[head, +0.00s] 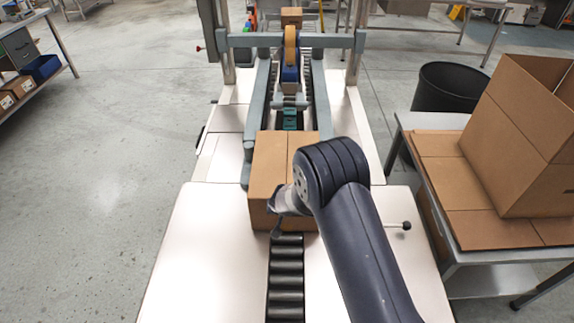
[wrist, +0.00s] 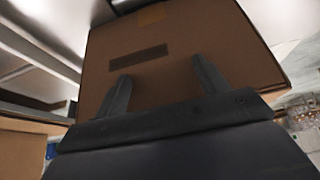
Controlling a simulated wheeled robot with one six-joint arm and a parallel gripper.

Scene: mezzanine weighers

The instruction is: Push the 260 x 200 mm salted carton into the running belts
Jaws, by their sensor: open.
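A closed brown carton (head: 270,162) sits on the roller track of the carton sealer, between the side guides. It stands just in front of the teal belts (head: 290,119). My gripper (head: 277,222) is at the carton's near face, low and left of its middle. In the wrist view my gripper (wrist: 160,78) is open, its two fingers pointing at the carton face (wrist: 185,55), which has a dark label strip and a tape end near the top. The frames do not show clearly whether the fingertips touch the carton. My arm hides the carton's right near corner.
Bare rollers (head: 286,280) run toward me between white side tables (head: 205,250). A crank handle (head: 405,225) sticks up at right. An open carton (head: 520,130) stands on the right-hand table.

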